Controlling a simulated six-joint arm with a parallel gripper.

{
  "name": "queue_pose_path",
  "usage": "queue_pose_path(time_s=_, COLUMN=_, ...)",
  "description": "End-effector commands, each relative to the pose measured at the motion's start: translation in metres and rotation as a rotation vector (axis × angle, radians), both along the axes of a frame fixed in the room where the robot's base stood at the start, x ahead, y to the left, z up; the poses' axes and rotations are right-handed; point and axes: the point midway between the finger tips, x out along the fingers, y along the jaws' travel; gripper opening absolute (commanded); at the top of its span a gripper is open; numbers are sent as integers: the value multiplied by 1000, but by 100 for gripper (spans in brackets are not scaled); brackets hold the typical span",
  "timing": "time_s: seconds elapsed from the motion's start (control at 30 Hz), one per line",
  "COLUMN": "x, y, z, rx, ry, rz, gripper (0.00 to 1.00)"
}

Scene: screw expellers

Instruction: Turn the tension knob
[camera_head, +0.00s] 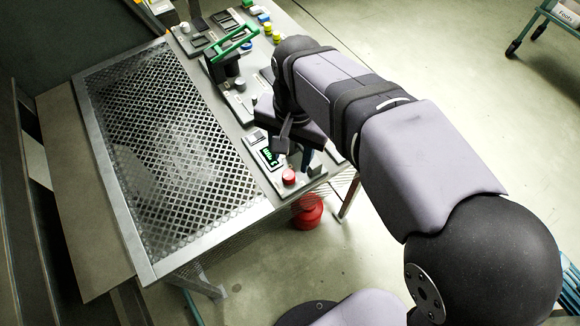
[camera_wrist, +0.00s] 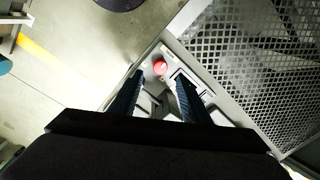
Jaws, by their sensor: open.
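My gripper (camera_head: 293,156) is open over the near end of the control panel (camera_head: 231,100). In the wrist view the two dark fingers of my gripper (camera_wrist: 158,80) stand apart, with nothing seen held between them. A red round knob or button (camera_head: 289,176) sits at the near end of the panel, beside a small green-lit display (camera_head: 268,154). In the wrist view the red knob (camera_wrist: 160,68) shows just beyond the fingertips, between their lines. I cannot tell which control is the tension knob; my gripper and wrist hide part of the panel.
A metal mesh grating (camera_head: 165,140) covers the table left of the panel. A green handle (camera_head: 232,45) rises from the panel's far part. A red object (camera_head: 307,210) stands on the floor below the near edge. A wheeled stand (camera_head: 545,22) is far right; open floor lies between.

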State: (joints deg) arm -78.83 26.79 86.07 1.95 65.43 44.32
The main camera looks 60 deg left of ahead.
Motion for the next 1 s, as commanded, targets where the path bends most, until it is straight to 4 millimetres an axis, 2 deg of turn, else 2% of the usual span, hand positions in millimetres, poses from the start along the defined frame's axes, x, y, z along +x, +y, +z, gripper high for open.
queue_pose_path(time_s=0.27, x=-1, y=1, z=-9, rx=-1, ry=1, rz=1, gripper=43)
queue_pose_path(time_s=0.7, x=-3, y=2, z=-61, rx=-1, ry=0, rz=1, gripper=43)
queue_pose_path(time_s=1.0, x=-3, y=3, z=-73, rx=1, ry=0, rz=1, gripper=43)
